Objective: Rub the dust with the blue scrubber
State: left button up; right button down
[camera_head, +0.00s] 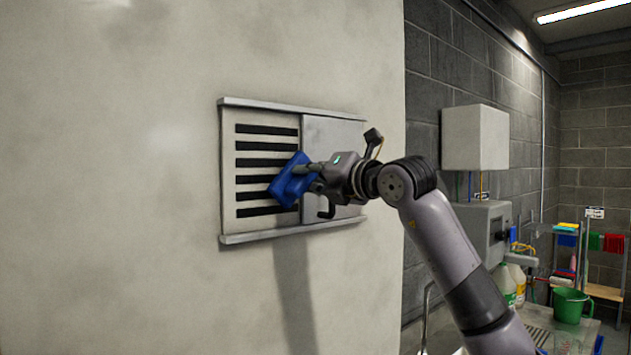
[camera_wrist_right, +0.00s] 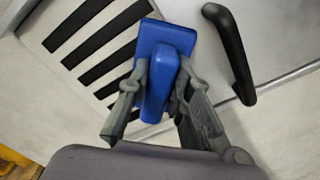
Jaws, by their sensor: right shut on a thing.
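The blue scrubber (camera_head: 291,180) is held by my right gripper (camera_head: 312,178) in front of the slatted vent panel (camera_head: 229,190) on the pale wall. In the right wrist view, the fingers of the gripper (camera_wrist_right: 165,95) are closed on the handle of the scrubber (camera_wrist_right: 160,85), with its pad toward the dark slats. I cannot tell for sure whether the pad touches the panel. Grey smudges that look like dust (camera_head: 335,135) show on the plain sliding door right of the slats. My left gripper is not in view.
A black handle (camera_wrist_right: 232,55) sticks out from the panel door, close to the right gripper. Metal rails (camera_head: 290,107) run along the panel's top and bottom. At the right are a white wall box (camera_head: 475,138), bottles (camera_head: 503,285) and a green bucket (camera_head: 571,304).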

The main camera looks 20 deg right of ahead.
jog(key=shift+s+a+b, duration=0.2)
jog(key=shift+s+a, duration=0.05)
jog(key=shift+a, duration=0.35)
jog(key=shift+s+a+b, duration=0.15)
jog(key=shift+s+a, duration=0.05)
jog(key=shift+a, duration=0.4)
jog(key=shift+d, duration=0.1)
jog(key=shift+s+d+f+b, duration=0.1)
jog(key=shift+s+b, duration=0.2)
jog(key=shift+b, duration=0.15)
jog(key=b+v, duration=0.2)
jog(key=v, duration=0.1)
jog(key=shift+s+d, duration=0.15)
jog(key=shift+s, duration=0.15)
jog(key=shift+b+v, duration=0.55)
jog(key=shift+v, duration=0.25)
